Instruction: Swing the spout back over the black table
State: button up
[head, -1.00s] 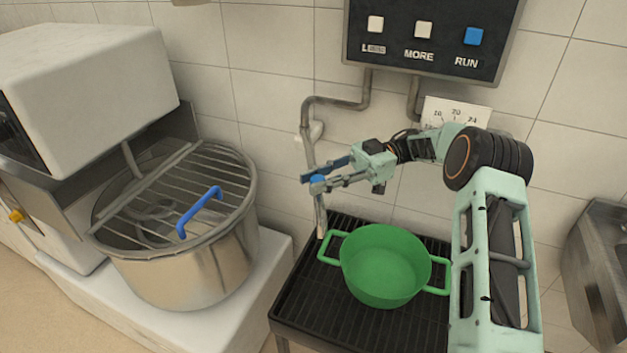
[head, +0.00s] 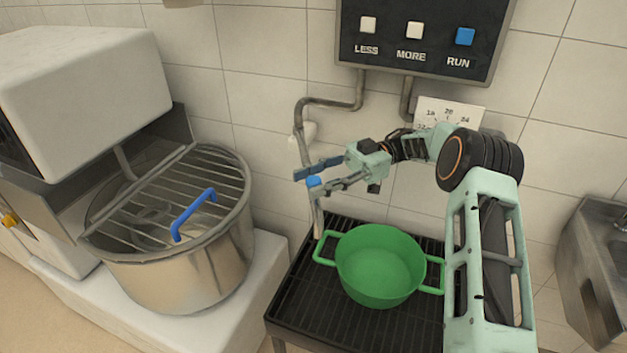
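The spout (head: 303,152) is a grey metal pipe that bends down from the wall panel. It has a blue piece (head: 313,181) on it, and its lower end shows at the back left corner of the black table (head: 290,312), near the green pot's left handle. My gripper (head: 306,182) is at the blue piece, with one finger above it and one below and to the right. The fingers are apart, with the blue piece between or just in front of their tips. I cannot tell whether they press on it.
A green two-handled pot (head: 378,268) stands on the black table. Left is a steel mixer bowl (head: 208,268) with a wire guard and blue handle. A control panel (head: 425,38) hangs above, and a steel sink (head: 592,262) is at the right.

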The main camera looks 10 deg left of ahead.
notch_tip(320, 180, up, 10)
jog(key=shift+f, duration=0.1)
dwell(0.4)
